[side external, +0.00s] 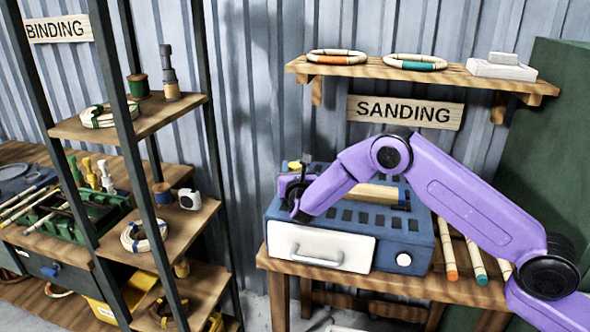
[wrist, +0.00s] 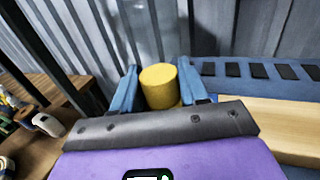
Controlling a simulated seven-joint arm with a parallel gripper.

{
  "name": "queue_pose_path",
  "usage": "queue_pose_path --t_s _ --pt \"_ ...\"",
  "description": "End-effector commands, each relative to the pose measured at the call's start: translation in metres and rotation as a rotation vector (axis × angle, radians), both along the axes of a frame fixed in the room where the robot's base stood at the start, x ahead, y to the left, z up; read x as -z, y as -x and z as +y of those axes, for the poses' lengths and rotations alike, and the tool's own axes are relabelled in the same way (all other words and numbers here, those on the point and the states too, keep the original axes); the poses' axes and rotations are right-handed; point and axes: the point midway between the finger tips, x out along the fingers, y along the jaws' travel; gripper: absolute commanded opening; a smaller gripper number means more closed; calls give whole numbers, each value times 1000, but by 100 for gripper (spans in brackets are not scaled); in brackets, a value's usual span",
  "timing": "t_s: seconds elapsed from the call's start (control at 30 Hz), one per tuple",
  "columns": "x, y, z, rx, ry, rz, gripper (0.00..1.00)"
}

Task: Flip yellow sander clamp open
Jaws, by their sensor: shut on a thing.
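The blue sander (side external: 425,232) with a white front drawer stands on the wooden bench under the SANDING sign. Its yellow clamp (side external: 294,165) shows as a small yellow top at the sander's back left. In the wrist view the clamp (wrist: 159,86) is a yellow cylinder, seen from above and behind. My gripper (side external: 291,182) is at the sander's left end. In the wrist view its two blue fingers (wrist: 160,80) stand on either side of the yellow cylinder, shut on it. The clamp's lower part is hidden behind my gripper's dark palm.
A pale wood piece (side external: 378,193) lies on the sander's top, right of my gripper. A shelf (side external: 440,72) with rattan rings is above. Sticks (side external: 448,250) lie on the bench at right. A storage rack (side external: 168,118) stands at left.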

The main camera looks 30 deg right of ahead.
Motion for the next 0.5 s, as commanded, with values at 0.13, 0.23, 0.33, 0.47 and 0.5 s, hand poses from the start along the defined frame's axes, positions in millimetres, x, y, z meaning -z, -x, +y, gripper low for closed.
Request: queue_pose_path --t_s 0.13,0.23,0.33,0.47,0.5 --pt "-1 0 0 -38 0 -1 13" --pt "-1 0 1 -43 0 -1 13" --pt "-1 0 1 -42 -1 0 13" --pt "-1 0 1 -41 -2 -1 53" --pt "-1 0 1 -41 -2 -1 64"
